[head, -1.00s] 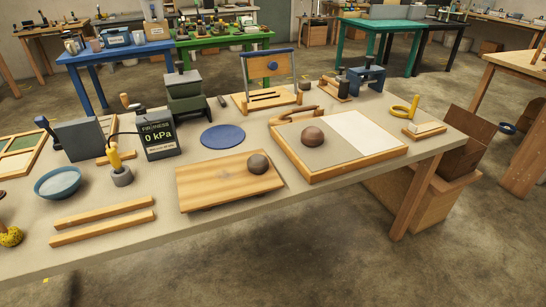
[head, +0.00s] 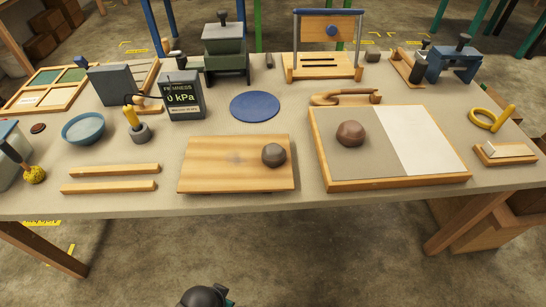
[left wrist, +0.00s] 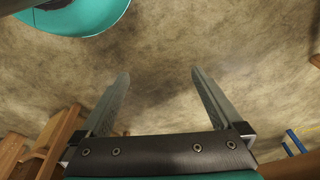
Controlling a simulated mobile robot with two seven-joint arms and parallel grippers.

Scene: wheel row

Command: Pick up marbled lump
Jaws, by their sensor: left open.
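Two lumps lie on the table, and I cannot tell which is the marbled lump. A brown lump (head: 351,133) rests on the grey half of a wood-framed board (head: 395,182). A dark grey lump (head: 274,155) rests on the right part of a plain wooden board (head: 220,168). My left gripper (left wrist: 159,74) is open and empty in the left wrist view, with bare floor between its fingers. It is away from both lumps. My right gripper is not in view.
Two wooden strips (head: 114,170) lie left of the plain board. A blue disc (head: 255,106), a firmness gauge (head: 182,96) and a blue bowl (head: 83,128) stand behind. A yellow ring tool (head: 484,119) is at the right. The table's front edge is clear.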

